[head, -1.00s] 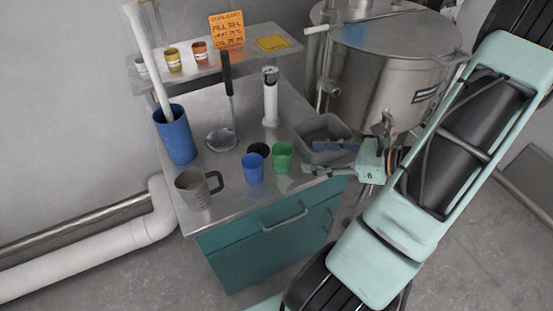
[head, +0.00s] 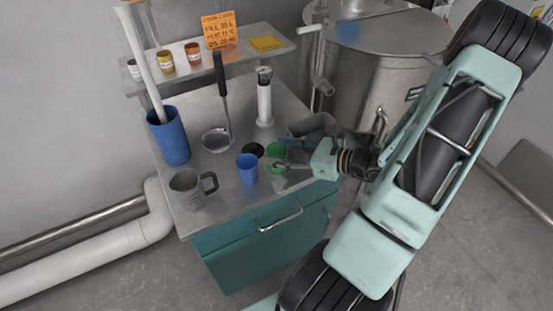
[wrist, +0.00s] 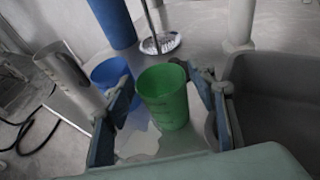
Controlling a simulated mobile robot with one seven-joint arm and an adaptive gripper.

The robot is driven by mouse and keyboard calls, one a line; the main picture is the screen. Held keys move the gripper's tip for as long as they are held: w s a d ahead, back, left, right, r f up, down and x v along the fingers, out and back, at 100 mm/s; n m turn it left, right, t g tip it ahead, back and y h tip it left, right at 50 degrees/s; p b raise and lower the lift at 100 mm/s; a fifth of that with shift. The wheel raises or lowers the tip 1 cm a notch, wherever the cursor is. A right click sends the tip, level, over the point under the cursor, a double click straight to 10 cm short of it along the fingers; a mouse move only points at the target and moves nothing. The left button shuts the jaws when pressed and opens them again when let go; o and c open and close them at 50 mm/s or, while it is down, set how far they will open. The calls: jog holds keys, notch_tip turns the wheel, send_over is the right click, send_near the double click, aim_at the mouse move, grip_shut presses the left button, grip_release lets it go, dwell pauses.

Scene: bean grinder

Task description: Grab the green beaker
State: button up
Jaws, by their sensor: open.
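The green beaker (head: 276,150) stands upright on the metal worktop, right of the blue beaker (head: 247,168). In the wrist view the green beaker (wrist: 164,97) is between the two open fingers of my gripper (wrist: 165,110), with the blue beaker (wrist: 110,75) just outside the left finger. In the head view my gripper (head: 280,157) reaches in from the right at beaker height and partly hides the green beaker. I cannot tell whether either finger touches it.
A grey bin (wrist: 275,95) stands close beside the right finger. A grey mug (head: 188,190) is at the worktop's front left. A tall blue container (head: 170,137), a strainer (head: 216,140) and a white cylinder (head: 264,100) stand further back. A large steel kettle (head: 365,75) is behind right.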

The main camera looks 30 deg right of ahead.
jog(key=shift+w+a+f, duration=0.25)
jog(key=shift+w+a, duration=0.1)
jog(key=shift+w, duration=0.15)
jog(key=c, duration=1)
jog(key=shift+r, duration=0.2)
jog(key=shift+r, duration=1.1)
jog(key=s+a+r+p, duration=0.1)
jog(key=s+r, duration=0.2)
jog(key=s+a+r+p, duration=0.1)
jog(key=s+r, duration=0.2)
jog(key=s+a+r+p, duration=0.1)
jog(key=s+r+p, duration=0.1)
jog(key=r, duration=0.1)
jog(key=shift+s+a+r, duration=0.15)
jog(key=shift+s+a, duration=0.2)
jog(key=shift+s, duration=0.05)
jog(key=shift+s+p, duration=0.1)
jog(key=shift+p, duration=0.4)
